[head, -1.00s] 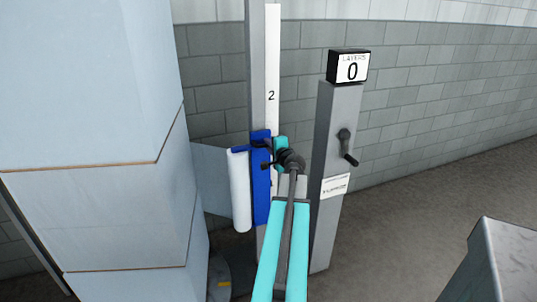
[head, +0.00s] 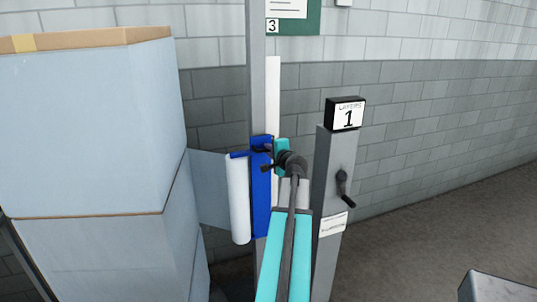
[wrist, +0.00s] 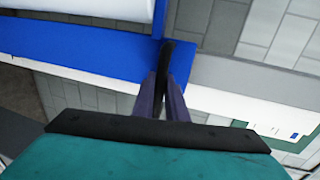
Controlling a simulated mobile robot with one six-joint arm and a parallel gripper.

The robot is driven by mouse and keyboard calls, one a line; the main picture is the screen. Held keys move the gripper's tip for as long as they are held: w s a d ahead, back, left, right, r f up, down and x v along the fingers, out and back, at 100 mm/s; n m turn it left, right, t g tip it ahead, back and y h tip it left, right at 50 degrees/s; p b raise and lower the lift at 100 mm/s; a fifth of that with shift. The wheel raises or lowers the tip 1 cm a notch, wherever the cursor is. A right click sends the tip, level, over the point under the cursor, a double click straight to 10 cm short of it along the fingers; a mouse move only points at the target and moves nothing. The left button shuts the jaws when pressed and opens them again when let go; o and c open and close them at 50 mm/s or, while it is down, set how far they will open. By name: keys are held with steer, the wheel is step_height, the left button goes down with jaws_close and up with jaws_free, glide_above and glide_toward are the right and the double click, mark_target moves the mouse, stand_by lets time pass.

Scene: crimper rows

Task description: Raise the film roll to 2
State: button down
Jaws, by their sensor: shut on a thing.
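The white film roll (head: 239,200) stands upright on a blue carriage (head: 262,205) on a grey mast (head: 256,90). Film stretches from it to the stacked load (head: 90,120) at left. My gripper (head: 268,158) is at the carriage's upper right. In the wrist view, my gripper (wrist: 165,100) is shut on a black handle (wrist: 166,62) beside the blue carriage (wrist: 80,45). A white scale strip (head: 273,95) runs up the mast; its 2 is not visible, and my gripper and arm cover the strip beside the carriage.
A grey post (head: 335,190) to the right carries a LAYERS counter (head: 346,115) reading 1 and a dark crank (head: 343,187). A grey block (head: 495,287) stands at lower right.

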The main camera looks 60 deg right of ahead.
steer(key=shift+s, duration=0.1)
steer(key=c, duration=1.8)
jaws_free()
steer(key=shift+d, duration=0.1)
steer(key=shift+o, duration=0.2)
steer(key=b+v, duration=0.3)
steer(key=v, duration=1.1)
steer(key=shift+b, duration=0.3)
